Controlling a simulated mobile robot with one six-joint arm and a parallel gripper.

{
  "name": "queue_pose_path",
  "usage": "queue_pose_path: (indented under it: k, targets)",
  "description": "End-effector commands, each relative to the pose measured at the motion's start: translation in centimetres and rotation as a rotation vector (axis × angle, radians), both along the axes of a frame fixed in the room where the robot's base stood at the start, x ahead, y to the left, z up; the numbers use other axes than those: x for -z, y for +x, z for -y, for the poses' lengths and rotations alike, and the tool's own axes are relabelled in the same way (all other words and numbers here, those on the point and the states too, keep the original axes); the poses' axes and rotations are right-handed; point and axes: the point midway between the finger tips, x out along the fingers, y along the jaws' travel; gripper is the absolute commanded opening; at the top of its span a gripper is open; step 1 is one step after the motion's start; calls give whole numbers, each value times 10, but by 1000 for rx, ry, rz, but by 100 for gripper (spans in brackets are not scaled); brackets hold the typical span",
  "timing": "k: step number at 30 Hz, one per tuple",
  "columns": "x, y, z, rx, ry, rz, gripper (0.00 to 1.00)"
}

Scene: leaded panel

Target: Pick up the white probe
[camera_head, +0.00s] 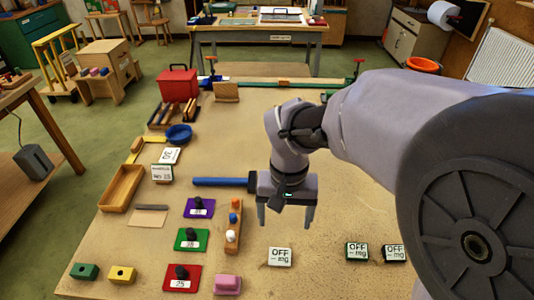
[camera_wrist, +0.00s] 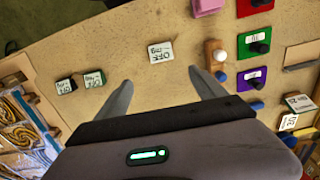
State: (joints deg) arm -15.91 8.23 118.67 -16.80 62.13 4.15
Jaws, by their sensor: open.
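The white probe (camera_head: 231,237) stands upright at the near end of a small wooden rack (camera_head: 238,212), in line with an orange one and a blue one. In the wrist view its white round top (camera_wrist: 220,55) is just right of my right-hand finger, on the rack's upper part, with a blue one below it. My gripper (camera_head: 286,224) is open and empty, pointing down over the bench to the right of the rack, apart from it. The wrist view shows bare bench between its spread fingers (camera_wrist: 160,78). The rack's lower end is hidden by my finger there.
Purple (camera_head: 199,207), green (camera_head: 191,239) and red (camera_head: 182,278) plates with black knobs lie left of the rack. A pink block (camera_head: 227,284) is nearer. A blue rod (camera_head: 222,182) reaches left from beside my gripper.

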Motion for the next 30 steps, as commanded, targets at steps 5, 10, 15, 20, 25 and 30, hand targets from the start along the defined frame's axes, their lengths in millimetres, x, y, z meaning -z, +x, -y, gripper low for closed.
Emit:
queue_pose_path:
  k: [5,10,15,20,25,30]
  targets:
    - [64,-1,0,0,-1,-5,80]
    - [100,-1,0,0,0,-2,80]
    - [113,-2,-2,-1,0,-2,80]
    - [144,-7,-9,-2,-1,-2,80]
    - [159,-6,-8,1,0,-1,80]
    - [157,-6,-8,0,0,-1,70]
